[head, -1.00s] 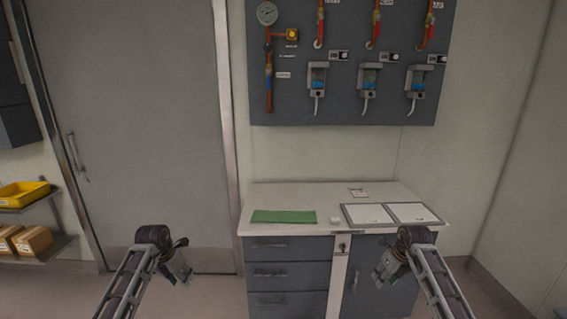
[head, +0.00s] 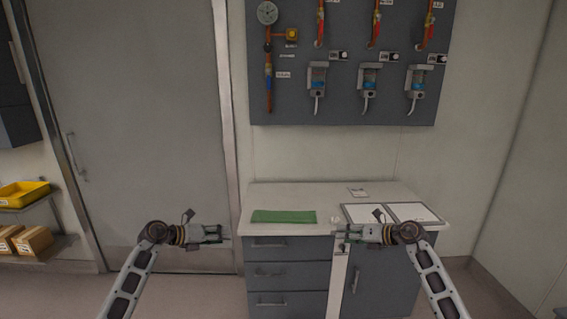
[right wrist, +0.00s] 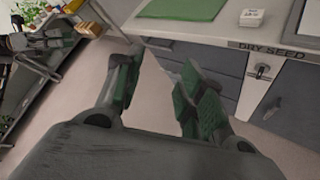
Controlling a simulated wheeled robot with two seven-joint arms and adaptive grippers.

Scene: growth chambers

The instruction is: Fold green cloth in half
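The green cloth (head: 284,216) lies flat on the left front part of the white countertop, close to its front edge. Its near part also shows at the top of the right wrist view (right wrist: 182,9). My left gripper (head: 226,233) is left of the cabinet, pointing right, its fingers apart and empty. My right gripper (head: 339,235) is in front of the cabinet, pointing left; the right wrist view shows its green-padded fingers (right wrist: 158,95) apart with nothing between them. Neither gripper touches the cloth.
The countertop (head: 300,194) sits on a grey drawer cabinet (head: 287,272). A small white block (head: 335,219) and two framed white sheets (head: 412,212) lie right of the cloth. A panel with dispensers (head: 345,65) hangs above. A yellow bin (head: 24,194) stands on the left shelf.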

